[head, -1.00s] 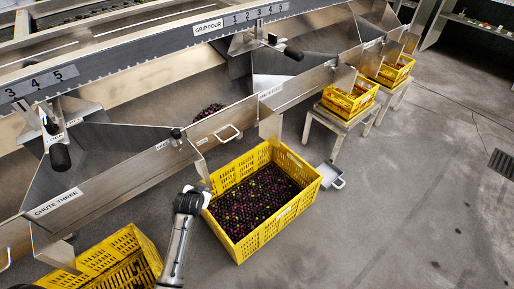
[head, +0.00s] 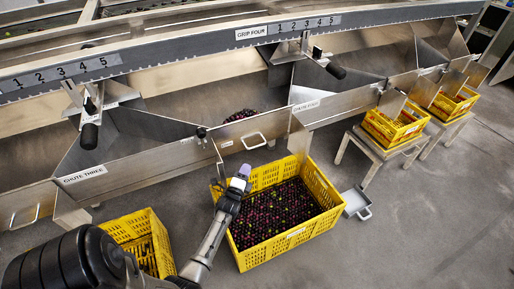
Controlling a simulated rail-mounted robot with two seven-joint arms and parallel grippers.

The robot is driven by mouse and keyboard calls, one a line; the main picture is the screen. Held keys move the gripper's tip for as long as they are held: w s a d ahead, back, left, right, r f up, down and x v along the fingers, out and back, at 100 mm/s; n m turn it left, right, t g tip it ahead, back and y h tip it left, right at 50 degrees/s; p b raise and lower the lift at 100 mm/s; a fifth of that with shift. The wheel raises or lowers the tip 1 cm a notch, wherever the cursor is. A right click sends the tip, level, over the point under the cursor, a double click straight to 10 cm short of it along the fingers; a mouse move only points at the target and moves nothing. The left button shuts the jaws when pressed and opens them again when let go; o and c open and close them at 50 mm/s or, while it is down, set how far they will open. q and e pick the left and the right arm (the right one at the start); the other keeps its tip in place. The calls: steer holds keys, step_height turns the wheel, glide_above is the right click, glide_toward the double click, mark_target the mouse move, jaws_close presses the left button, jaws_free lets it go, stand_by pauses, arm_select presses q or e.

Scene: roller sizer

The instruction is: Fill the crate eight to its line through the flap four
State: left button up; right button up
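A yellow crate (head: 318,226) stands on the floor at centre, holding a broad layer of small dark fruit (head: 285,210) with some green ones. The label on its front is too small to read. Above its back edge is a steel flap (head: 237,148) with a bar handle (head: 254,141); its label is also unreadable. A small heap of dark fruit (head: 240,115) shows behind it. My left gripper (head: 241,177) is over the crate's back left corner, below the flap handle and apart from it. Its fingers are too small to judge. My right gripper is not in view.
Another yellow crate (head: 150,225) stands at lower left, partly behind my arm. Two yellow crates (head: 395,134) (head: 455,105) sit on stands at right. A small grey pan (head: 356,203) lies beside the central crate. A lever with a black grip (head: 335,70) hangs under the GRIP FOUR scale.

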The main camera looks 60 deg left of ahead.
arm_select(q)
steer(key=b, duration=0.5)
glide_toward(256, 136)
steer(key=w+a+f, duration=0.2)
steer(key=w, duration=0.3)
steer(key=shift+w+a+r+b, duration=0.4)
steer(key=shift+w+a, duration=0.05)
jaws_close()
